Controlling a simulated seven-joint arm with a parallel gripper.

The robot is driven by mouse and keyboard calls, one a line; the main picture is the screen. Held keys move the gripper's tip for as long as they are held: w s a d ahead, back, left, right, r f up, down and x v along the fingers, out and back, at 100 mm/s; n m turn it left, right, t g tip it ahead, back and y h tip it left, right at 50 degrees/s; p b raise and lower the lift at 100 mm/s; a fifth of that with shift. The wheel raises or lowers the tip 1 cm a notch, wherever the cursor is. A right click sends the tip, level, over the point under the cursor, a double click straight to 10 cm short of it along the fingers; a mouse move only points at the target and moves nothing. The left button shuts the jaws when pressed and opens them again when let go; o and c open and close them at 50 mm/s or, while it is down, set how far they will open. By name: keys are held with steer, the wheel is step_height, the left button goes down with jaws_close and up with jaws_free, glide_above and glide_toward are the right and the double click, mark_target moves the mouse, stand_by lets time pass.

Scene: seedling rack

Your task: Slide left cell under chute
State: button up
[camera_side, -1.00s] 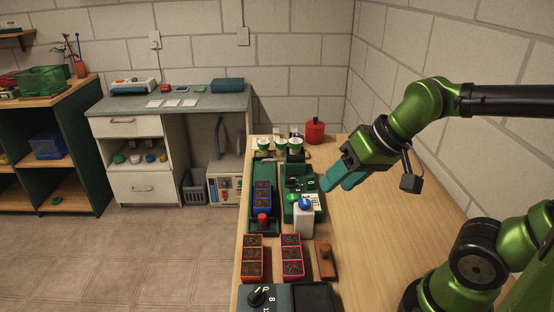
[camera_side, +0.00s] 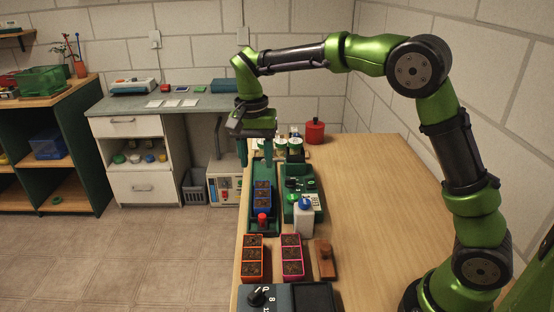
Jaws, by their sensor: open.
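A blue three-cell tray (camera_side: 262,195) filled with dark soil stands in a long green channel (camera_side: 254,172) on the wooden bench. A red knob (camera_side: 262,219) sits at the channel's near end, close to the tray. My gripper (camera_side: 263,158) is open and points down over the far end of the channel, beyond the blue tray. Its teal fingers look apart from the tray; nothing shows between them. A green device (camera_side: 317,202) stands right of the channel. I cannot clearly tell which part is the chute.
An orange soil tray (camera_side: 252,260) and a pink one (camera_side: 291,260) stand in front. A white bottle (camera_side: 304,220), a wooden block (camera_side: 324,262) and a dial box (camera_side: 275,298) are close by. Green-topped jars and a red canister (camera_side: 315,132) stand behind. The bench's right side is clear.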

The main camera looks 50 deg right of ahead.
mark_target(262, 215)
steer(key=f, duration=1.6)
steer(key=shift+s+d+f, duration=0.15)
steer(key=shift+s+d, duration=0.05)
steer(key=shift+s, duration=0.1)
jaws_close()
